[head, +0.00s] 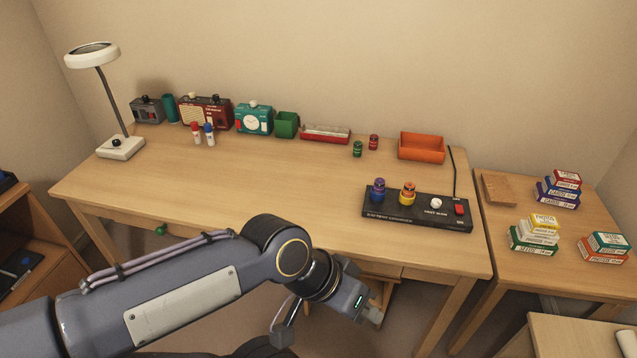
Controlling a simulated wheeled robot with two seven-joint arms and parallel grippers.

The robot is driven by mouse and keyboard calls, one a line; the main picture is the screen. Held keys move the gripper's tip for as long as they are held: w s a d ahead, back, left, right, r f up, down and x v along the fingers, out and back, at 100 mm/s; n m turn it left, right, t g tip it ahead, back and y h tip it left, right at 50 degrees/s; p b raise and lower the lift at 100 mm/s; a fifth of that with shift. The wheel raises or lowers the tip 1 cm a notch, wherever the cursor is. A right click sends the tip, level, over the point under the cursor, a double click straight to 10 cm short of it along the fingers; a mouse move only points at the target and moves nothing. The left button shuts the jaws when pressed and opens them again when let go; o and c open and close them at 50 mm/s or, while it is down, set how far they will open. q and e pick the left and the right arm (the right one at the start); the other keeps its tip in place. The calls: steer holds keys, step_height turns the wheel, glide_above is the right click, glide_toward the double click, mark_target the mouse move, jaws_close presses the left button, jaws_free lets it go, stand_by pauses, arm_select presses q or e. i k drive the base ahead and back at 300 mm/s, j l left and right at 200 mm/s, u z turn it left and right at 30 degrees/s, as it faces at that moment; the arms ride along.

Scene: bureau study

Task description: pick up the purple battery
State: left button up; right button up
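The purple battery (378,184) stands upright at the left end of the black battery charger (430,216), on a blue part that looks like a slot. The charger lies near the front right of the desk. My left arm comes in from the left, in front of the desk. Its gripper (368,313) is below and in front of the charger, apart from the battery. Its fingers are mostly hidden by my wrist, so I cannot tell whether they are open. My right gripper is not in view.
An orange battery (408,188) stands beside the purple one, with a white knob (436,203) and red switch (459,209) to the right. Green (357,149) and red (373,142) cylinders stand behind, near an orange tray (421,147). The desk's middle (260,180) is clear.

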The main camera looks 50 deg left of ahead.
mark_target(380, 185)
steer(key=j+u, duration=0.1)
steer(key=u, duration=1.1)
steer(key=i+l+u, duration=0.55)
steer(key=l+u, duration=0.2)
steer(key=i+l+u, duration=0.2)
steer(key=l+u, duration=0.2)
